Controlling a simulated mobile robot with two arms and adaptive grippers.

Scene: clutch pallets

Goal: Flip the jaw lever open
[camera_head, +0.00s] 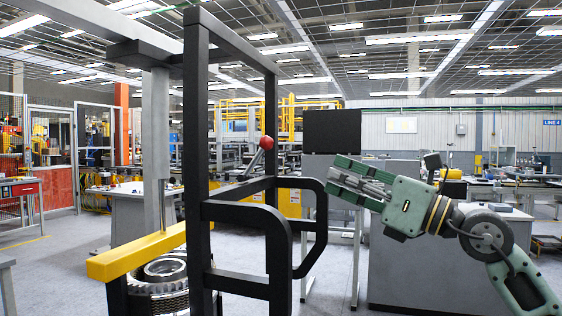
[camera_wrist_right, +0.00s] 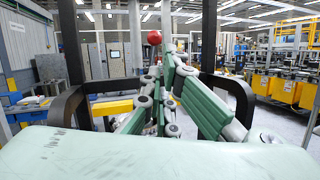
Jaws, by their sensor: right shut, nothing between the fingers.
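In the right wrist view the red knob (camera_wrist_right: 154,38) shows straight ahead, beyond the fingertips. My right gripper (camera_head: 333,178) is green and grey, shut and empty. It is to the right of the lever and a little lower, just beyond the frame's handle loops. Its fingers (camera_wrist_right: 165,62) also show in the right wrist view, in line with the knob and apparently apart from it. My left gripper is not in view.
Black handle loops (camera_head: 318,193) stick out from the frame toward my right gripper. A yellow bar (camera_head: 136,255) crosses low at the left, above a stack of round clutch parts (camera_head: 160,285). A grey cabinet and a dark monitor (camera_head: 332,131) stand behind.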

